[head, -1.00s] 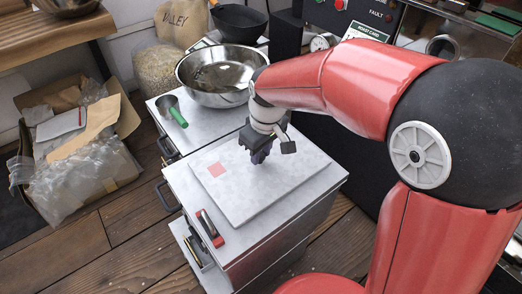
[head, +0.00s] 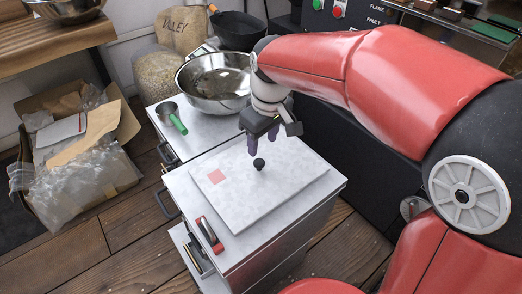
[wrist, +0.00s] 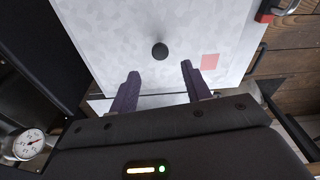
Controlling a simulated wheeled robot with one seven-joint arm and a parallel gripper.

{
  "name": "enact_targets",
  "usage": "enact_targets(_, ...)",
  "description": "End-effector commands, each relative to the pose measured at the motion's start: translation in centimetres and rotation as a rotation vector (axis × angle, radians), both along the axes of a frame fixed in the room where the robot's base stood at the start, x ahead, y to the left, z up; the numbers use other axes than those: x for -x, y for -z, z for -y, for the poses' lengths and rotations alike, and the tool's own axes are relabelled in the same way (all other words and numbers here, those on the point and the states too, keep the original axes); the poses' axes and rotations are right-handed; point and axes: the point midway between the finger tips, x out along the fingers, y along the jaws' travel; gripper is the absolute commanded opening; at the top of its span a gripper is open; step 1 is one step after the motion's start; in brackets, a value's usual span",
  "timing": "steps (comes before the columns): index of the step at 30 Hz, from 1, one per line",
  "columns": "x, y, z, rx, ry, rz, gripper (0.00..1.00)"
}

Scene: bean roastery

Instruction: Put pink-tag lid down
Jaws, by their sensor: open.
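The pink-tag lid (head: 240,200) is a flat, pale, square panel with a pink square tag (head: 217,177) near its left corner and a black round knob (head: 259,164) in its middle. It lies on top of the near metal cabinet. In the wrist view the lid (wrist: 110,45) fills the upper middle, with the knob (wrist: 160,51) ahead of the fingertips. My gripper (head: 262,140) is above the lid, behind and apart from the knob. Its two purple fingers (wrist: 160,70) are spread with nothing between them.
A red-handled tool (head: 210,234) lies on the cabinet's left front edge. Behind stand a green-handled scoop (head: 171,117) and a large steel bowl (head: 218,80). A cardboard box of plastic wrap (head: 75,160) is on the floor at left. A dial gauge (wrist: 28,143) shows at lower left.

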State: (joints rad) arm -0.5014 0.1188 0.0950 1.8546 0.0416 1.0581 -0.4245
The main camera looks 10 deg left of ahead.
Motion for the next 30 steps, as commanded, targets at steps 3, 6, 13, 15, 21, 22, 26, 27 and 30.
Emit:
enact_targets(3, 0.1, -2.4, 0.2, -0.002, 0.001, 0.003, 0.48)
enact_targets(6, 0.2, -3.6, 0.4, -0.001, 0.0, 0.002, 0.48)
enact_targets(13, 0.3, -4.6, 0.5, 0.0, 0.0, 0.0, 0.48)
enact_targets(15, 0.3, -4.6, 0.5, 0.0, 0.0, 0.0, 0.48)
enact_targets(21, 0.9, -5.6, 3.9, -0.013, 0.1, 0.037, 0.48)
enact_targets(22, 1.2, -5.9, 5.1, -0.018, 0.138, 0.05, 0.48)
enact_targets(26, 3.6, -6.9, 11.8, -0.051, 0.36, 0.127, 0.48)
enact_targets(27, 4.7, -7.0, 13.9, -0.064, 0.436, 0.152, 0.48)
enact_targets(30, 7.6, -6.6, 18.4, -0.098, 0.621, 0.212, 0.48)
